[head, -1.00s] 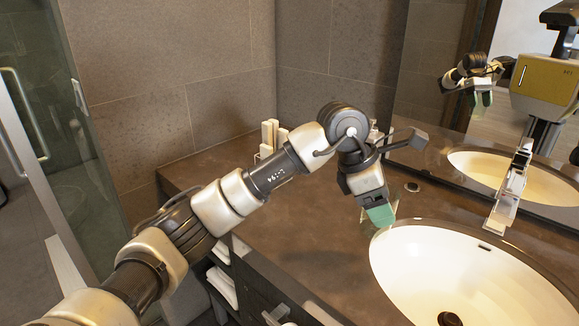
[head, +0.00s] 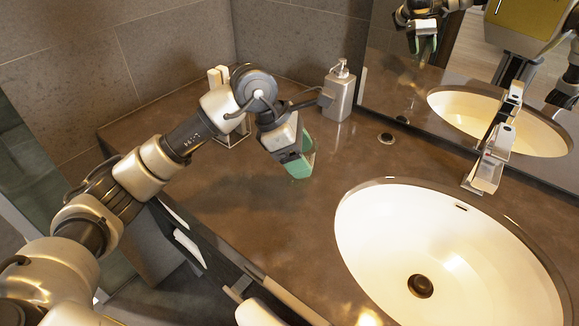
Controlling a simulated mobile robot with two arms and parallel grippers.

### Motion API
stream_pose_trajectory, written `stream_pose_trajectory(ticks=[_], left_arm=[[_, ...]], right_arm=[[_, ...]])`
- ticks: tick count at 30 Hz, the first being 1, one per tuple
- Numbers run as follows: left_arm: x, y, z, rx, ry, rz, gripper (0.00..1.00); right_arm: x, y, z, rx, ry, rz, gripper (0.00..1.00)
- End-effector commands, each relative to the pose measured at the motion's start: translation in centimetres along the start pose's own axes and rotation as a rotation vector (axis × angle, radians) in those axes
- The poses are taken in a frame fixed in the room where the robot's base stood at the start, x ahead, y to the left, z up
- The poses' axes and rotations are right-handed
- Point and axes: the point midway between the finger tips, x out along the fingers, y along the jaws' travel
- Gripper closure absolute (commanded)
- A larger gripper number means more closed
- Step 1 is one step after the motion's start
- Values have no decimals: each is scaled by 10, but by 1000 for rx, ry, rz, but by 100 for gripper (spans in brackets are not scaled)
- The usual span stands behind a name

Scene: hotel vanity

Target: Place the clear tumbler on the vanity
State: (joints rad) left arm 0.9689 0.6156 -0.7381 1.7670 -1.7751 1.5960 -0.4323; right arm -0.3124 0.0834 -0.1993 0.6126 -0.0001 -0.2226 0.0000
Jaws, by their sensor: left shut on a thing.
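My left gripper (head: 296,160) points down over the brown vanity (head: 225,212), left of the sink. Its greenish fingers are shut on the clear tumbler, which is hard to make out; only a faint see-through greenish shape shows between and around the fingertips. I cannot tell whether the tumbler touches the counter. My right gripper is not in view.
The white sink (head: 440,250) with a chrome faucet (head: 492,150) is to the right. A grey soap dispenser (head: 338,92) and a small holder with white items (head: 222,95) stand behind the gripper. A mirror runs along the back. The counter front-left is clear.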

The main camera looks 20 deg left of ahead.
Motion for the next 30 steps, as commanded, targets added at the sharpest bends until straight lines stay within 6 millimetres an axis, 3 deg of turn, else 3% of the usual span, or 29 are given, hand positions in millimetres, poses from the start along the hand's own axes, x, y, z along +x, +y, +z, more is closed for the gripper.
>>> stream_pose_trajectory(ticks=[7, 15, 26, 27, 30], left_arm=[[4, -4, -23, -1, -1, -2, 60], [34, -4, -39, 1, -2, -1, 60], [38, -3, -41, 2, -2, 1, 60], [38, -3, -41, 1, -1, 0, 29], [37, -3, -41, 1, -1, 0, 13]], right_arm=[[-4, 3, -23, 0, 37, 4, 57], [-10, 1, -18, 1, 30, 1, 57], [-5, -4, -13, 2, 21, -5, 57], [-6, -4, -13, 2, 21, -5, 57], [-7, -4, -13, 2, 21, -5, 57]])
